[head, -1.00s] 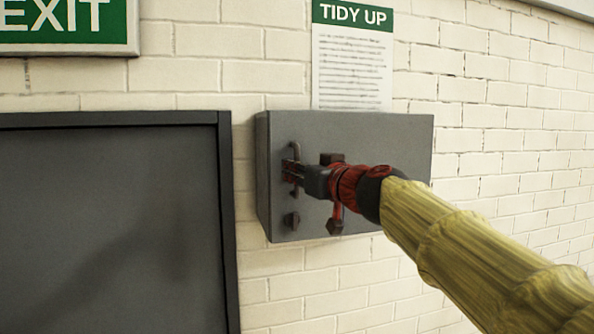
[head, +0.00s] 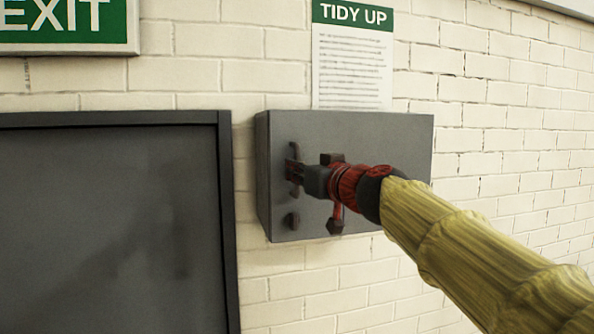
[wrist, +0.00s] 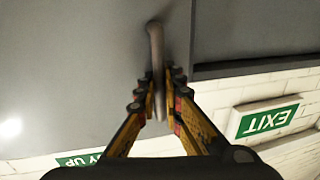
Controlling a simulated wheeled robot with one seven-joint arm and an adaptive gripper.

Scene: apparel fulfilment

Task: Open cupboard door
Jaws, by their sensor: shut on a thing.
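A grey wall cupboard (head: 390,135) hangs on the brick wall, and its door looks closed. A thin curved handle (head: 295,152) stands upright near the left edge of the door. In the wrist view the handle (wrist: 155,45) runs down between the two fingers. My gripper (wrist: 160,90) is shut on the handle, one finger on each side; in the head view my gripper (head: 296,172) reaches it from the right. A small dark round knob or lock (head: 291,221) sits below the handle. My wrist and arm hide the middle and lower right of the door.
A large dark framed panel (head: 110,220) is on the wall to the left, with a narrow brick gap before the cupboard. A TIDY UP notice (head: 352,60) is above the cupboard. An EXIT sign (head: 70,25) is at top left. Bare brick wall lies to the right.

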